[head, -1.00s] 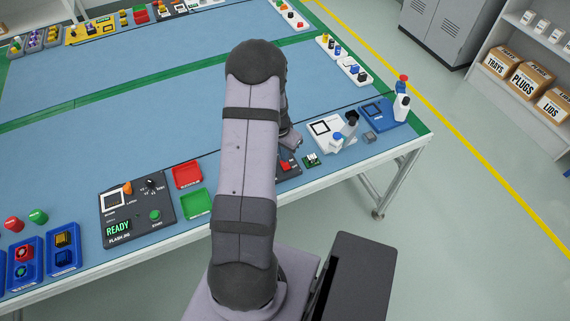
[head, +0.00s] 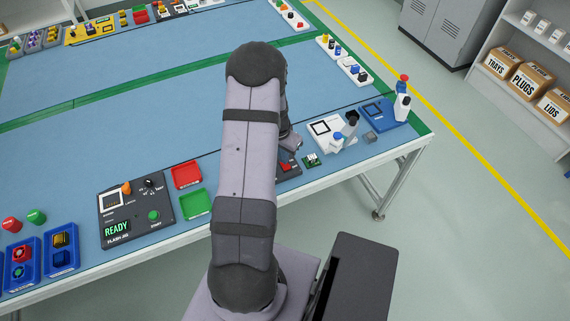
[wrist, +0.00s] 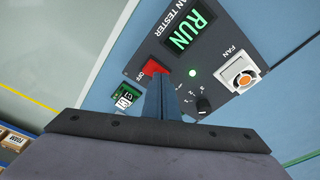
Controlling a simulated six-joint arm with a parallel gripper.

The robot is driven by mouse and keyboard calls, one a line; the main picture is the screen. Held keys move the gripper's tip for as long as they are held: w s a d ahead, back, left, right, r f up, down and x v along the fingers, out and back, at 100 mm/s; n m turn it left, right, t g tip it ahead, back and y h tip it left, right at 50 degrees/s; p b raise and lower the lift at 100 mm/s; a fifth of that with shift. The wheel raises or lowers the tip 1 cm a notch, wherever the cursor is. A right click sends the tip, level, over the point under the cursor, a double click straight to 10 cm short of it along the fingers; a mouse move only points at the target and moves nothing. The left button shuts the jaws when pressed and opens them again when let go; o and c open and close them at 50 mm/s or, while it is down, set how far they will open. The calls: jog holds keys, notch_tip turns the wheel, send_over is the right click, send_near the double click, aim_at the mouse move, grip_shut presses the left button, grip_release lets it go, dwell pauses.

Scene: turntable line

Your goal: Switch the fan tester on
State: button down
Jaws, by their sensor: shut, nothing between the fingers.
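The fan tester (wrist: 216,62) is a dark panel in the wrist view. Its green display (wrist: 190,30) reads RUN and a green lamp (wrist: 192,72) is lit. A red switch (wrist: 155,67) lies beside the OFF label. My gripper (wrist: 160,82) is shut and empty, its fingertips right at the red switch; I cannot tell whether they touch. A black knob (wrist: 204,104) and a fan (wrist: 239,75) with an orange centre are on the panel. In the head view my arm hides much of the tester (head: 290,173); the gripper (head: 294,149) is just above it.
A small green circuit board (wrist: 125,97) lies beside the tester near the table edge. To the right in the head view are a white device (head: 323,127) and a blue device (head: 376,113). The flash jig (head: 137,212) and red and green trays are on the left.

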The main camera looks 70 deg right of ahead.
notch_tip(320, 180, up, 7)
jog(key=p, duration=0.4)
jog(key=shift+p, duration=0.35)
dwell(0.6)
jog(key=s+a+n+g+y, duration=0.1)
jog(key=s+a+n+y, duration=0.15)
jog(key=a, duration=0.55)
jog(key=s+a+n+y, duration=0.15)
jog(key=a+n, duration=0.25)
jog(key=a, duration=0.5)
jog(key=w+a+r+n, duration=0.4)
jog(key=w+a, duration=0.1)
jog(key=a, duration=0.4)
jog(key=w+a+r+n+t+h, duration=0.1)
jog(key=w+a+r+n, duration=0.4)
jog(key=a, duration=0.4)
jog(key=w+a+r+n+h, duration=0.1)
jog(key=w+a+r+n, duration=0.4)
jog(key=a, duration=0.4)
jog(key=shift+w+a, duration=0.25)
jog(key=shift+a, duration=0.05)
